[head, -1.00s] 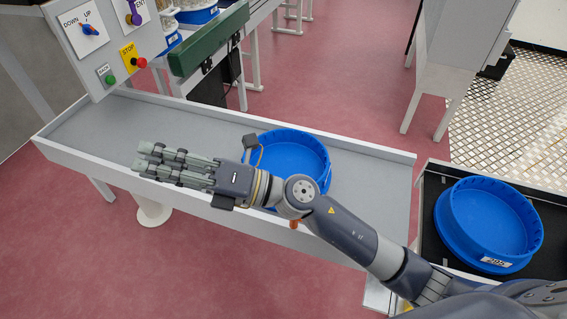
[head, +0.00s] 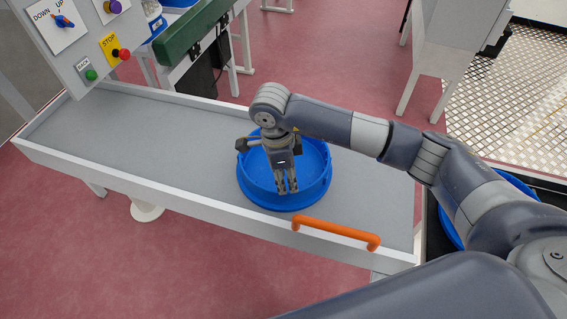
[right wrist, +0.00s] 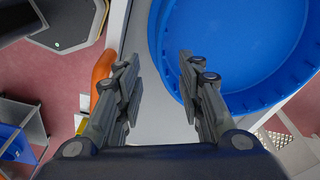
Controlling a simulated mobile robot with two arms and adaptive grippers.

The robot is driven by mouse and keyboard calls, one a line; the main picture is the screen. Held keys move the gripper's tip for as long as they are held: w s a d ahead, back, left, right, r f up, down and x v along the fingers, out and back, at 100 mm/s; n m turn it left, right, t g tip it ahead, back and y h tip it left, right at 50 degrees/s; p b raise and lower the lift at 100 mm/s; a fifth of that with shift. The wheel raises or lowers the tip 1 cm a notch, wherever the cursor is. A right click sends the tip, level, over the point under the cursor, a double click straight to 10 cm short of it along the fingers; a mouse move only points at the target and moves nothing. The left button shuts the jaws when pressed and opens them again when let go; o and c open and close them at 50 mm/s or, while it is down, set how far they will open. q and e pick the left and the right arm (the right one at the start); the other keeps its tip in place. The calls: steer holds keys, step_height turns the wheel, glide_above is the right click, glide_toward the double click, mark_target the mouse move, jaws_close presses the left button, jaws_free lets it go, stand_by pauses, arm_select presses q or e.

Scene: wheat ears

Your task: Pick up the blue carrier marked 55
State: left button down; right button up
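A round blue carrier (head: 253,183) sits upright on the grey tray table. I can see no number on it. My right gripper (head: 288,189) points down over its front part. In the right wrist view the right gripper (right wrist: 158,65) is open and empty. There the carrier (right wrist: 235,45) fills the upper right; its wall lies partly between the fingers, and the right finger overlaps its inside. I cannot tell the height of the tips above the rim. A second blue carrier (head: 445,225) stands at the right, mostly hidden behind my right arm. My left gripper is out of view.
An orange handle (head: 336,233) is on the tray table's front edge. The tray table (head: 150,140) has low white rims and is bare to the left. A control panel (head: 85,35) with buttons stands at the back left, beside a green bar (head: 190,32).

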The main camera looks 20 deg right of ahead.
mark_target(288, 190)
steer(key=f, duration=0.3)
steer(key=shift+s+d+f, duration=0.1)
steer(key=shift+d+f, duration=0.1)
steer(key=shift+f, duration=0.15)
steer(key=f+p, duration=0.1)
steer(key=f, duration=0.1)
steer(key=f+p, duration=0.1)
steer(key=f, duration=0.1)
steer(key=shift+d+f, duration=0.2)
steer(key=shift+f, duration=0.6)
steer(key=shift+c, duration=0.2)
jaws_close()
steer(key=shift+w+r, duration=0.15)
steer(key=shift+w, duration=0.1)
